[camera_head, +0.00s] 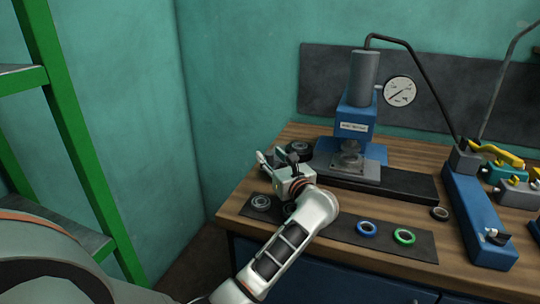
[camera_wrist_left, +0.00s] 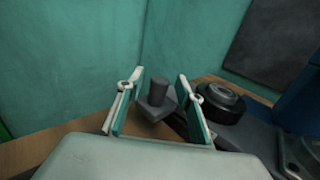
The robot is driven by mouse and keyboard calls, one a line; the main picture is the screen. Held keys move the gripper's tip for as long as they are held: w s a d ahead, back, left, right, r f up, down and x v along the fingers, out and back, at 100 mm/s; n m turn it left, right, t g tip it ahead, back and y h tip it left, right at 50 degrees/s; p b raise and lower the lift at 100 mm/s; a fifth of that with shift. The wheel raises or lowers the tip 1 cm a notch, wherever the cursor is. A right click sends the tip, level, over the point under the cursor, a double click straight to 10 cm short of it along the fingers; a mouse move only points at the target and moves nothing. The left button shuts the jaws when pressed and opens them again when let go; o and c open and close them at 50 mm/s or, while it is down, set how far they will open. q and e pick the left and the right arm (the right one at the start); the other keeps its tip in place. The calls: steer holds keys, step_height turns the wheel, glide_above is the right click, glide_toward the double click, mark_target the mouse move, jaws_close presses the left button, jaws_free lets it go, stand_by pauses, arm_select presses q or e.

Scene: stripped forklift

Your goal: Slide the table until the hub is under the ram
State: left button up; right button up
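The press (camera_head: 355,120) stands on the workbench, with a blue body and a grey cylinder on top. A dark round hub (camera_head: 300,150) sits left of the press, on the sliding table; in the left wrist view the hub (camera_wrist_left: 220,102) is right of the fingers. My left gripper (camera_head: 277,160) is open at the table's left end. In the wrist view a grey upright peg (camera_wrist_left: 158,91) on a block shows between its fingers, with gaps on both sides. My right gripper is out of view.
A black mat (camera_head: 340,228) at the front holds metal, blue and green rings. A gauge (camera_head: 400,91) is behind the press. Green shelving (camera_head: 75,135) stands at the left.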

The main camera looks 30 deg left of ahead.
arm_select(q)
steer(key=shift+w+a, duration=0.4)
steer(key=shift+a, duration=0.2)
